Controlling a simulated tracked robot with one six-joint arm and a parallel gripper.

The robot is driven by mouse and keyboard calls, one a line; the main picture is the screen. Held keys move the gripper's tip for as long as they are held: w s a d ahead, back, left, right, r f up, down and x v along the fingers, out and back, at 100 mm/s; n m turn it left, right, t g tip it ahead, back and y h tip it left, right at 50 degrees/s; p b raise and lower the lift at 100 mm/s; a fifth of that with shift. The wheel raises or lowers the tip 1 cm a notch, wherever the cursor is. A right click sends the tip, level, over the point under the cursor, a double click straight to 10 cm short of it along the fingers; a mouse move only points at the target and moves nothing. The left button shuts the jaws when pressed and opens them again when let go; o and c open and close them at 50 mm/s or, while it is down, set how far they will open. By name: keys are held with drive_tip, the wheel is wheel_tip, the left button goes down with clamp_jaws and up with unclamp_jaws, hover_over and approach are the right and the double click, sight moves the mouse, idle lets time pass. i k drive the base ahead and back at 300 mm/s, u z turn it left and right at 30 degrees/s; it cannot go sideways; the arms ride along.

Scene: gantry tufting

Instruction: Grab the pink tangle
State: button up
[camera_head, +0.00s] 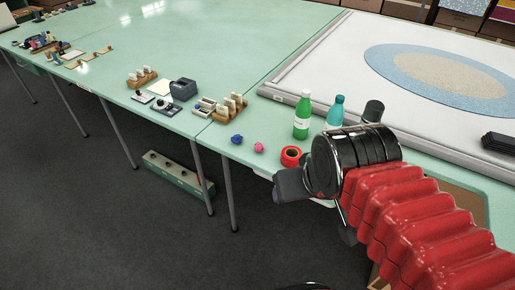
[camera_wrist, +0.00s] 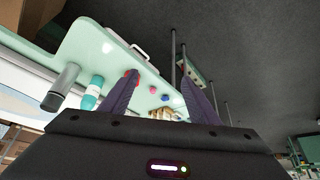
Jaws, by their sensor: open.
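The pink tangle (camera_head: 259,147) is a small fuzzy ball on the green table near its front edge, just right of a similar blue tangle (camera_head: 237,139). In the wrist view the pink tangle (camera_wrist: 153,89) shows between my two fingers, with the blue tangle (camera_wrist: 165,98) beside it. My gripper (camera_wrist: 160,76) is open, its dark fingers spread with nothing between them touching. In the head view my arm reaches in from the right, with its end right of the pink tangle and apart from it.
A red tape roll (camera_head: 291,157) lies right of the pink tangle, close to my arm's end. A green bottle (camera_head: 302,116), a teal bottle (camera_head: 335,112) and a dark cylinder (camera_head: 373,111) stand behind. A wooden card holder (camera_head: 229,109) sits at the back left.

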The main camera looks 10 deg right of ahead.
sight(259, 147)
drive_tip(key=u, duration=0.05)
drive_tip(key=k, duration=0.5)
drive_tip(key=z, duration=0.7)
drive_tip(key=i, duration=1)
drive_tip(key=u, duration=1.2)
